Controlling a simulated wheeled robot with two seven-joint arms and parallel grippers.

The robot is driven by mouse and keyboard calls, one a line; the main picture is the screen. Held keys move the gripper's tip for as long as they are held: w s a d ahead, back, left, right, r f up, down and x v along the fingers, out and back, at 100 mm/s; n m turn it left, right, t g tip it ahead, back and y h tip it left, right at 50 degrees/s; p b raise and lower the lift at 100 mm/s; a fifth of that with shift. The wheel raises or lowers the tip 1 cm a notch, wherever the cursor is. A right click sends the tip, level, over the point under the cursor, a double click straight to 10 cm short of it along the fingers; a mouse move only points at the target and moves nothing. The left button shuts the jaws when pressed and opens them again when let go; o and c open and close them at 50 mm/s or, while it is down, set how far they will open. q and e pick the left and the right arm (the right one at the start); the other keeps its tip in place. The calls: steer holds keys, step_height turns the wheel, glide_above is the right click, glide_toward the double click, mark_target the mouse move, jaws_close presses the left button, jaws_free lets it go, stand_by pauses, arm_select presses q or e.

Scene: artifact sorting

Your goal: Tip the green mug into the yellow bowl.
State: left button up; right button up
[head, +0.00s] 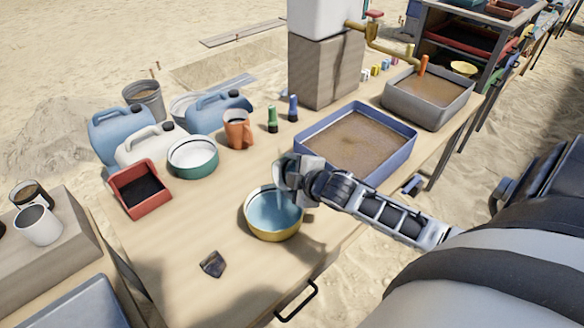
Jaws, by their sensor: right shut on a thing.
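The yellow bowl (261,232) stands upright on the wooden table, with a pale blue inside. My right gripper (288,178) is over the bowl's back right rim. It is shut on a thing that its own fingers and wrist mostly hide. A pale, thin shape hangs from the gripper towards the inside of the bowl. I cannot tell whether it is a pouring stream or part of the held thing. I cannot make out a green mug anywhere. My left gripper is not in view.
A blue tray (308,155) of muddy water stands right behind my right arm. An orange mug (238,132), a green-sided white basin (193,172), a red box (143,203) and blue jugs (124,131) stand further back. A dark shard (213,263) lies in front; the table around it is clear.

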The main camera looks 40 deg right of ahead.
steer(key=shift+a+f+b, duration=0.1)
steer(key=shift+f+b, duration=0.15)
steer(key=shift+b, duration=0.25)
steer(key=shift+a+f+n+h+b, duration=0.1)
steer(key=shift+f+n+h+b, duration=0.15)
steer(key=shift+n+b, duration=0.2)
steer(key=shift+r, duration=0.15)
